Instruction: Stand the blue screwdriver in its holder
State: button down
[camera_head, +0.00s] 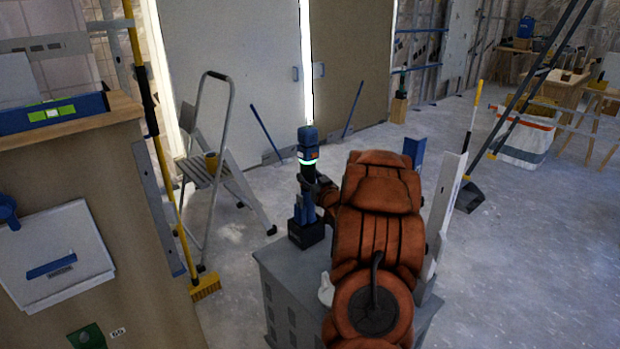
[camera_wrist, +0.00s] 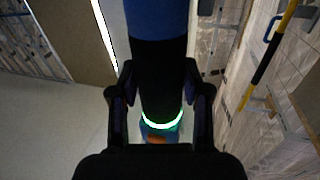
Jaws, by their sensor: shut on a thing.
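The blue screwdriver (camera_head: 307,137) is upright in the head view, above the grey cabinet's far left corner. It has a blue end with an orange mark, a glowing green ring and a black section. My gripper (camera_head: 317,186) is shut around the black section from the right. In the wrist view, the dark fingers of my gripper (camera_wrist: 157,100) lie on both sides of the screwdriver (camera_wrist: 158,65). Directly below the grip are blue uprights and a black block (camera_head: 306,234), possibly the holder. I cannot tell where screwdriver and block meet, or whether they touch.
The grey cabinet (camera_head: 290,280) stands below my arm. A stepladder (camera_head: 215,165) and a yellow broom (camera_head: 205,287) are to the left. A wooden workbench (camera_head: 110,210) fills the left edge. A wooden block (camera_head: 398,110) holds a dark tool farther back. Open floor lies to the right.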

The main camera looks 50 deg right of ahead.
jog(key=shift+f+b, duration=0.6)
jog(key=shift+f, duration=1.25)
dwell(1.4)
jog(key=shift+c, duration=2.2)
grip_release()
jog(key=o, duration=0.4)
jog(key=shift+f, duration=0.1)
jog(key=shift+o, duration=0.2)
jog(key=shift+v, duration=1.5)
jog(key=v, duration=0.9)
jog(key=shift+b, duration=0.35)
